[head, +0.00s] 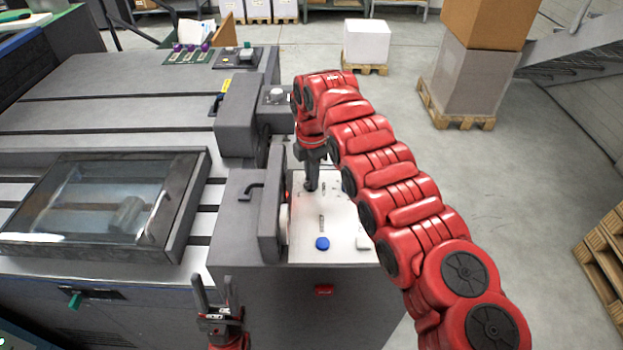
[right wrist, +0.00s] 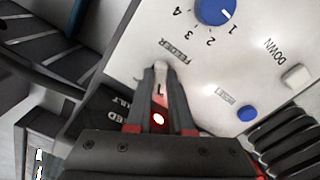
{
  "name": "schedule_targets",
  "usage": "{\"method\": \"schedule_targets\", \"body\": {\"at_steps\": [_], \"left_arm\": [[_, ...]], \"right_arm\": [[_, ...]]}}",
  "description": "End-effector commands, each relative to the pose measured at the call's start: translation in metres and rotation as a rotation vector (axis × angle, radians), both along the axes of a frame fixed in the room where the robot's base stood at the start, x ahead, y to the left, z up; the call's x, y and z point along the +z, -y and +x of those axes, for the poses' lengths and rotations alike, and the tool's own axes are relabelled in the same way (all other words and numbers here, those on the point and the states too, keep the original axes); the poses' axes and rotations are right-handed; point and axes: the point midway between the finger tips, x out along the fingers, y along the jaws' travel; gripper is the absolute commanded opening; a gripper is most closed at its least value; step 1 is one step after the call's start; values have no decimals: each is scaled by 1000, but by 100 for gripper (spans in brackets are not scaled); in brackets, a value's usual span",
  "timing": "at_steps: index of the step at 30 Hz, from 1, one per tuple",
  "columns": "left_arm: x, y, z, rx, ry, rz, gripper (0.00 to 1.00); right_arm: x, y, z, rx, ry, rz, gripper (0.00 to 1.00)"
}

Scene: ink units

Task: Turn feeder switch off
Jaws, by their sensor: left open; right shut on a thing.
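In the right wrist view the feeder switch (right wrist: 161,66), a small pale lever tip under the printed word FEEDER, sits between my right gripper's fingertips (right wrist: 160,78). The fingers are shut on it and hide most of it. A "1" mark and a lit red light show between the fingers. In the head view my right gripper (head: 312,183) points down at the light control panel (head: 343,215), and the switch is hidden there. My left gripper (head: 216,300) is open and empty, in front of the machine at the bottom.
A blue numbered knob (right wrist: 215,10), a blue button (right wrist: 247,113) and a white DOWN button (right wrist: 295,76) are near the switch. A grey upright housing (head: 271,205) borders the panel's left side. Boxes on a pallet (head: 458,115) stand on open floor at right.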

Motion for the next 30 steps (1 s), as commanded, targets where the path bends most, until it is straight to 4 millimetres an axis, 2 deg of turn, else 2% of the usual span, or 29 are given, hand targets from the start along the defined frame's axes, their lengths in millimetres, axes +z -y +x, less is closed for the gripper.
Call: {"method": "schedule_targets", "body": {"at_steps": [11,12,16,17,26,30], "left_arm": [[0,0,0,0,0,0,50],[0,0,0,0,0,0,50],[0,0,0,0,0,0,50],[0,0,0,0,0,0,50],[-1,0,0,0,0,0,50],[-4,0,0,0,0,0,50]], "right_arm": [[0,0,0,6,1,-1,0],[0,0,0,6,1,-1,23],[0,0,0,6,1,-1,47],[0,0,0,6,1,-1,50],[1,0,0,5,1,-1,50],[14,-1,0,6,2,-1,50]]}}
